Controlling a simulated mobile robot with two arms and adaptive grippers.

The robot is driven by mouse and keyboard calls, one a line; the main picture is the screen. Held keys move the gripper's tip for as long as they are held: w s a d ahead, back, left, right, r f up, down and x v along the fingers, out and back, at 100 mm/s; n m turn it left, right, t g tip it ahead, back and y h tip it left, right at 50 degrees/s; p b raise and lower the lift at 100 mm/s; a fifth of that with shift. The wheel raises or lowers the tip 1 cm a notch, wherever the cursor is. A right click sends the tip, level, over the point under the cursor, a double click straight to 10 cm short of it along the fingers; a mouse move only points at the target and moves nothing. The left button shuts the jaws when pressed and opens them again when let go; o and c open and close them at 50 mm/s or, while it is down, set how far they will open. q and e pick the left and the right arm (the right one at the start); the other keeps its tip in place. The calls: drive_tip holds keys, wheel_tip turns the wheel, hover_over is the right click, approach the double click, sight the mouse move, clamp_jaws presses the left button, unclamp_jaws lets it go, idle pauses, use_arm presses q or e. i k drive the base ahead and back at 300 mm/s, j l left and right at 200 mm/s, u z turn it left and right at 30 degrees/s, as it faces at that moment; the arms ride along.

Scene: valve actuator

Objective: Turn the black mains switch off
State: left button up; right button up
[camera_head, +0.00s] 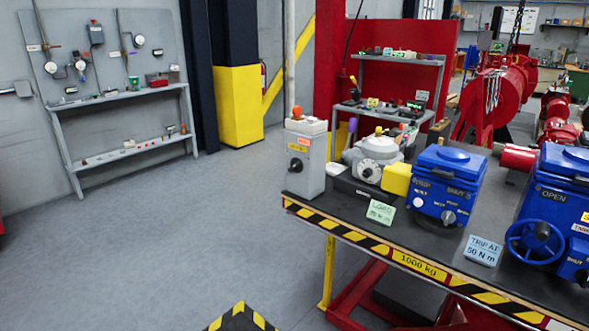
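A grey upright box (308,160) stands at the left end of the workbench. An orange-red label sits above the switch and an orange-red part is on top of the box. The switch is too small here to read its position. Neither of my grippers is in view.
The workbench (409,262) has a black and yellow striped front edge. To the right of the box stand a grey unit with a dial (378,148), a blue actuator (443,186) and a larger blue actuator with a handwheel (535,241). Grey floor (190,230) to the left is clear.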

sight(296, 164)
drive_tip(key=i+j+z, duration=0.1)
drive_tip(key=j+z, duration=0.15)
drive_tip(key=z, duration=0.15)
drive_tip(key=i+j+z, duration=0.1)
drive_tip(key=j+z, duration=0.15)
drive_tip(key=z, duration=0.15)
drive_tip(key=i+j+z, duration=0.25)
drive_tip(key=j, duration=1)
drive_tip(key=j+z, duration=0.3)
drive_tip(key=j, duration=0.95)
drive_tip(key=k, duration=0.05)
